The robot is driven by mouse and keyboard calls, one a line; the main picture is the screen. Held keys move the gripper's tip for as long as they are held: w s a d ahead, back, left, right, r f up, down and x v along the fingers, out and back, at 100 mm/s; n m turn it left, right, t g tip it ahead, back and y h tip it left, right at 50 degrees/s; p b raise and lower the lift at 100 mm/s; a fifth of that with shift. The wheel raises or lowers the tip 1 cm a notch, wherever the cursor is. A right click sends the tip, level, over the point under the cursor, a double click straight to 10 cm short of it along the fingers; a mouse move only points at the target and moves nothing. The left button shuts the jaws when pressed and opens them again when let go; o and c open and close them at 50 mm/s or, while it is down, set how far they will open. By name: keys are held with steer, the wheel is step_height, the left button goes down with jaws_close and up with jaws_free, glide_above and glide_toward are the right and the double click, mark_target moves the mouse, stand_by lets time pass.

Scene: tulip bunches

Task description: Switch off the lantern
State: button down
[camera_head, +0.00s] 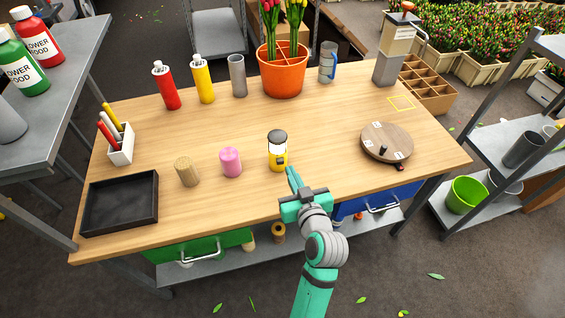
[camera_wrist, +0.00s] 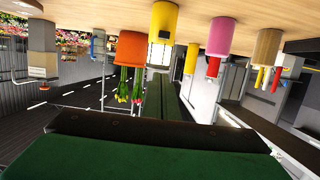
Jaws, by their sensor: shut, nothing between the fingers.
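The lantern (camera_head: 277,151) is a small yellow body with a dark top and a clear or white middle, standing upright on the wooden table near its front edge. My gripper (camera_head: 293,178) is shut and empty just in front of the lantern, slightly to its right, and looks apart from it. In the wrist view, which is upside down, the yellow lantern (camera_wrist: 163,22) stands beyond the dark shut fingers (camera_wrist: 165,90). A small dark panel shows on its near side; I cannot tell whether the lantern is lit.
A pink cylinder (camera_head: 230,162) and a tan cylinder (camera_head: 187,171) stand left of the lantern. A round wooden turntable (camera_head: 387,142) is to the right. A black tray (camera_head: 118,203) lies at the front left. An orange pot (camera_head: 283,73) of tulips stands behind. Bare tabletop surrounds the lantern.

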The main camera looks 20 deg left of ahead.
stand_by(0.3)
glide_above(279, 155)
steer(key=s+d, duration=0.3)
steer(key=s, duration=0.1)
steer(key=shift+w+a+f, duration=0.1)
steer(key=shift+a+f, duration=0.05)
steer(key=shift+f, duration=0.4)
steer(key=shift+w+a+f, duration=0.1)
steer(key=shift+f, duration=0.45)
step_height(279, 155, down, 3)
steer(key=shift+f, duration=0.55)
steer(key=shift+f, duration=1.55)
